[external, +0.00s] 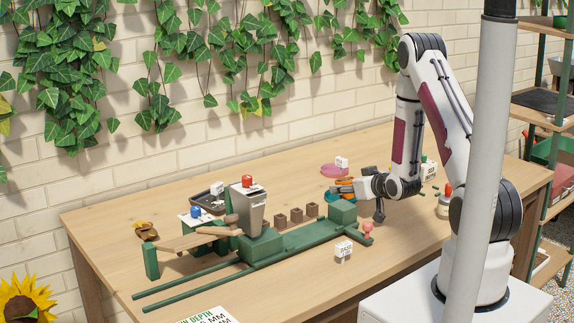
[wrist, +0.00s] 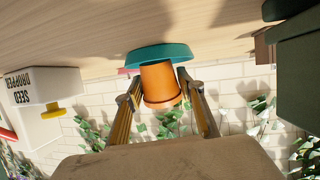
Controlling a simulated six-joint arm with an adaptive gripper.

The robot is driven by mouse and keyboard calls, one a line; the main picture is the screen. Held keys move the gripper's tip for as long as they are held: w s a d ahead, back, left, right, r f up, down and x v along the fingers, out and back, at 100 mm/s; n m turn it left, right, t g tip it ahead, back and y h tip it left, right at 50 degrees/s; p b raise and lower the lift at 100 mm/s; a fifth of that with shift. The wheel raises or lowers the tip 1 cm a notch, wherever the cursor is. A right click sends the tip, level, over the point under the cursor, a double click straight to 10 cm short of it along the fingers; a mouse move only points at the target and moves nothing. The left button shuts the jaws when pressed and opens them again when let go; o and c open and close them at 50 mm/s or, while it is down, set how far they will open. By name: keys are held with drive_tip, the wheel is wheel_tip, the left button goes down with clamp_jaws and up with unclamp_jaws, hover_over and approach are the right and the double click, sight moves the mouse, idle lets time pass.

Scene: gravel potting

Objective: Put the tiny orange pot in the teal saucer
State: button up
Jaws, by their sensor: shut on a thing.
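The tiny orange pot (wrist: 161,84) is between the two fingers of my gripper (wrist: 158,77) in the wrist view, which looks upside down with the tabletop above. My gripper is shut on the pot. The pot's narrow end overlaps the teal saucer (wrist: 155,52); I cannot tell whether it touches the saucer. A bit of orange shows between the fingers there.
A green frame with a grey hopper (external: 250,211) and several brown blocks stands left of my gripper. A pink saucer (external: 333,171) with a white label lies behind. A white seed dropper box (wrist: 42,97) stands to the side in the wrist view.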

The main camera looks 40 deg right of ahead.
drive_tip(key=shift+f, duration=0.2)
idle(0.3)
drive_tip(key=o, duration=1.2)
drive_tip(key=shift+o, duration=0.2)
drive_tip(key=shift+s, duration=0.1)
drive_tip(key=shift+a+v, duration=0.15)
drive_tip(key=shift+v, duration=1.75)
drive_tip(key=shift+a+v, duration=0.15)
drive_tip(key=shift+v, duration=1.75)
drive_tip(key=shift+r, duration=0.1)
